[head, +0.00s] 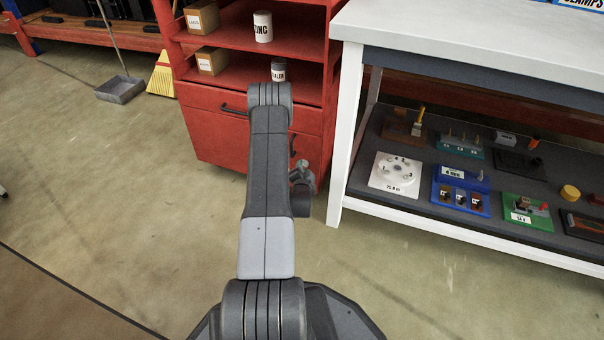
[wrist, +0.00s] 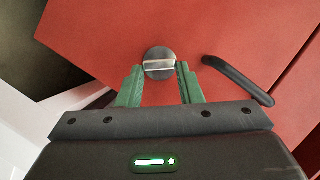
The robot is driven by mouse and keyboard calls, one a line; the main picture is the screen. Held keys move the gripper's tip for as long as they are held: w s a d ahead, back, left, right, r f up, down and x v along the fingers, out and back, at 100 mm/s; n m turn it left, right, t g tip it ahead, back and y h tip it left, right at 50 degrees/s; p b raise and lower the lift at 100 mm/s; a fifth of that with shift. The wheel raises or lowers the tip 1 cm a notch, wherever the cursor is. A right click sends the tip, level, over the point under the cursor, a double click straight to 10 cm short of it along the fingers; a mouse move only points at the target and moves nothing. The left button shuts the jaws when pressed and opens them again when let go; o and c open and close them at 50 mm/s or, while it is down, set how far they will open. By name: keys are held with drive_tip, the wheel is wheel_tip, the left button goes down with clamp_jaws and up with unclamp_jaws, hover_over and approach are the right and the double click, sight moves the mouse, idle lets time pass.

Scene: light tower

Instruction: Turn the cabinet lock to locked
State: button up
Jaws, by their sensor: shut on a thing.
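The red cabinet (head: 212,133) stands ahead in the head view; its door (wrist: 110,30) fills much of the wrist view. The cabinet lock (wrist: 158,53) is a round silver knob with a raised bar across it, roughly level in the wrist view. My gripper (wrist: 159,70) has its two green fingers on either side of the lock, shut on its bar. In the head view my arm hides the lock and most of the gripper. No lock markings can be read.
A black door handle (wrist: 240,80) is close to the right of the lock. A white-framed workbench (head: 345,130) stands right of the cabinet, its lower shelf holding several small fixtures. A dustpan (head: 120,89) and yellow broom (head: 161,76) are at left.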

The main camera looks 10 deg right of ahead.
drive_tip(key=shift+s+d+f+m+t+y, duration=0.15)
drive_tip(key=shift+m+t, duration=0.15)
drive_tip(key=shift+m, duration=0.25)
drive_tip(key=shift+w+f+m+t+y, duration=0.15)
drive_tip(key=shift+m+t, duration=0.15)
drive_tip(key=shift+m, duration=0.25)
drive_tip(key=shift+s+f+m+t, duration=0.1)
drive_tip(key=shift+m+t, duration=0.35)
drive_tip(key=shift+m, duration=0.55)
drive_tip(key=shift+s+f+m+t, duration=0.1)
drive_tip(key=shift+m+t, duration=0.35)
drive_tip(key=shift+m, duration=0.55)
drive_tip(key=o, duration=1)
drive_tip(key=p+v, duration=0.4)
drive_tip(key=v, duration=0.9)
drive_tip(key=shift+s+f, duration=0.1)
drive_tip(key=shift+s, duration=0.25)
